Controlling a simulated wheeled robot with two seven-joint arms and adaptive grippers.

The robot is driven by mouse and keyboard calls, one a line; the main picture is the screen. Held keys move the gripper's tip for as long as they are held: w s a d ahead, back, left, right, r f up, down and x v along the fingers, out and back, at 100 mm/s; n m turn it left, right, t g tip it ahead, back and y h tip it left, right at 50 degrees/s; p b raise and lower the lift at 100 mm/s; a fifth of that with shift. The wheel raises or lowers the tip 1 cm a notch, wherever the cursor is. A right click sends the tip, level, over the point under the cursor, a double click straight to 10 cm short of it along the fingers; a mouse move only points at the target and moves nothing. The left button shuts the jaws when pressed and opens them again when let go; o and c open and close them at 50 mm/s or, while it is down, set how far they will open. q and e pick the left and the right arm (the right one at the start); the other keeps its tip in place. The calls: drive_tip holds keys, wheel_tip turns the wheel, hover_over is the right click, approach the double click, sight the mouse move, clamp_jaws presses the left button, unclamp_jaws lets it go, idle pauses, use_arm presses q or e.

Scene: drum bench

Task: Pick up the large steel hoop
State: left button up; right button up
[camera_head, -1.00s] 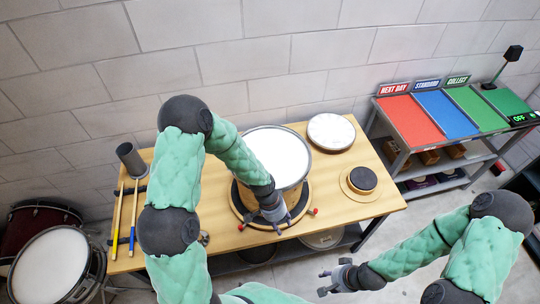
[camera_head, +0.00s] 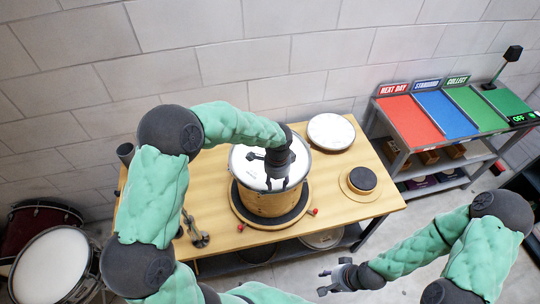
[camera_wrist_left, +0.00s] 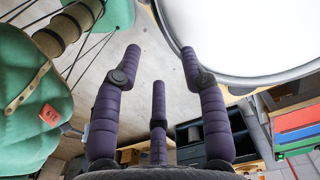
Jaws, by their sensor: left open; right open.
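The large steel hoop (camera_head: 308,171) is the metal rim around the white head of the wooden drum (camera_head: 268,202), on the bench. My left gripper (camera_head: 277,187) is open and empty at the drum's near edge, pointing down, and covers part of the rim. In the left wrist view the hoop (camera_wrist_left: 245,82) curves across the top right beside the right-hand finger; I cannot tell if they touch. The open left fingers (camera_wrist_left: 160,75) hold nothing there. My right gripper (camera_head: 332,282) is open and empty, low in front of the bench.
The wooden bench (camera_head: 345,207) also holds a second round hoop or drumhead (camera_head: 331,132) at back right and a dark round pad (camera_head: 362,180). A rack with red, blue and green trays (camera_head: 445,110) stands right. Drums (camera_head: 50,265) stand on the floor at left.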

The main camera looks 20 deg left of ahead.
sight(275, 190)
use_arm(q)
drive_tip(key=shift+w+a+f+p, duration=0.2)
drive_tip(key=shift+f+p, duration=0.15)
drive_tip(key=shift+f, duration=1.15)
drive_tip(key=shift+w+a+f+p, duration=0.15)
drive_tip(key=shift+f+p, duration=0.2)
drive_tip(key=shift+f, duration=1.1)
drive_tip(key=shift+s, duration=0.15)
clamp_jaws()
